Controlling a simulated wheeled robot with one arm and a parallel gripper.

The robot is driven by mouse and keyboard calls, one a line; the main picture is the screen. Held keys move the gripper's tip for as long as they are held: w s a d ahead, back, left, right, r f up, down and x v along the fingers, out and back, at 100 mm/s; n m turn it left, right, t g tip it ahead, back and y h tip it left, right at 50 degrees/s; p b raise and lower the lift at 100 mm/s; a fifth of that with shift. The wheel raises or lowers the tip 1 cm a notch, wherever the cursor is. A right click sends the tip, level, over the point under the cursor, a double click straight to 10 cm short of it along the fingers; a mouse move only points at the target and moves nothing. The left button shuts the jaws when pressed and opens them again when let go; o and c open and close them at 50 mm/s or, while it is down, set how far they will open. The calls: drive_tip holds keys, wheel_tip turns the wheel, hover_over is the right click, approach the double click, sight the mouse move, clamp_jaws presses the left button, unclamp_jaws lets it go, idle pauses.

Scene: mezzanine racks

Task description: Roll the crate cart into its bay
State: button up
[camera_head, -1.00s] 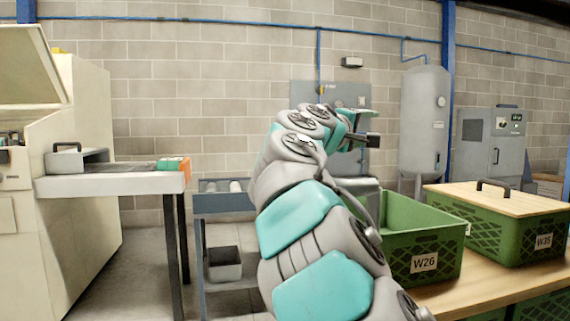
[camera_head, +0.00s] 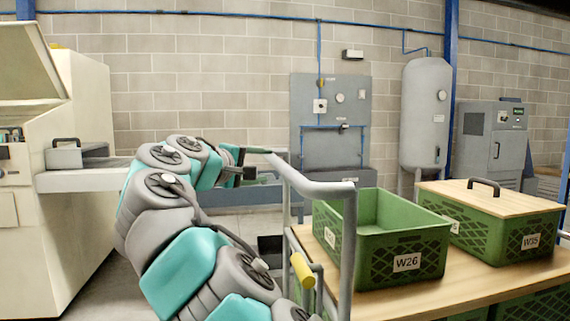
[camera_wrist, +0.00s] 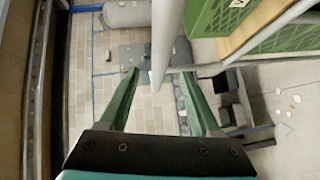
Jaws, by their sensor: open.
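The cart has a wooden deck (camera_head: 440,294) and a grey tube push handle (camera_head: 320,187) with a yellow grip (camera_head: 302,270). On the deck stand an open green crate (camera_head: 378,256) labelled W26 and a green crate (camera_head: 508,238) labelled W35 with a wooden lid. My gripper (camera_head: 268,166) is at the far end of the handle, left of the crates. In the wrist view, my gripper (camera_wrist: 160,75) has its two green fingers spread. A pale grey tube (camera_wrist: 162,40), apparently the handle, comes down between the fingertips. I cannot tell whether it touches them. The bay is not identifiable.
A cream machine (camera_head: 45,200) with a raised lid and a side shelf (camera_head: 85,180) stands at left. A grey tank (camera_head: 425,115), a wall panel (camera_head: 330,105) and a grey cabinet (camera_head: 490,140) stand along the back wall. Some bare floor shows between machine and cart.

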sight(275, 166)
drive_tip(key=shift+p+x, duration=0.55)
drive_tip(key=shift+x, duration=3.3)
clamp_jaws()
drive_tip(key=shift+f, duration=0.1)
